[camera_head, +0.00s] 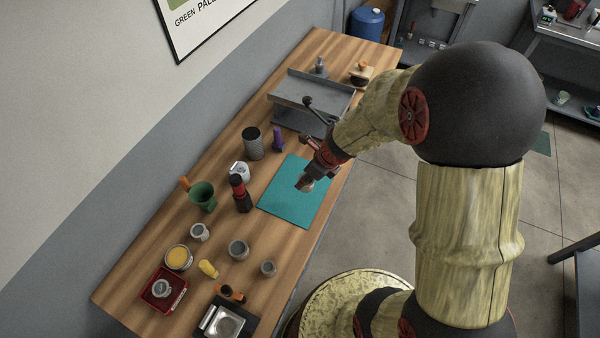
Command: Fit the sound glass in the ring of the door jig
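My gripper (306,182) points down over the teal mat (285,204), close to the mat's upper right part. A small pale patch shows at its fingertips; I cannot tell whether this is a finger or a held piece, nor whether the fingers are open or shut. I cannot pick out the sound glass or the ring of the door jig for certain at this size.
The wooden bench (140,285) holds a grey metal trough (300,92), a dark can (252,143), a purple item (278,139), a black-and-red bottle (240,195), a green cup (203,196), several small grey pots (238,249), a red tray (153,302) and a scale (222,322).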

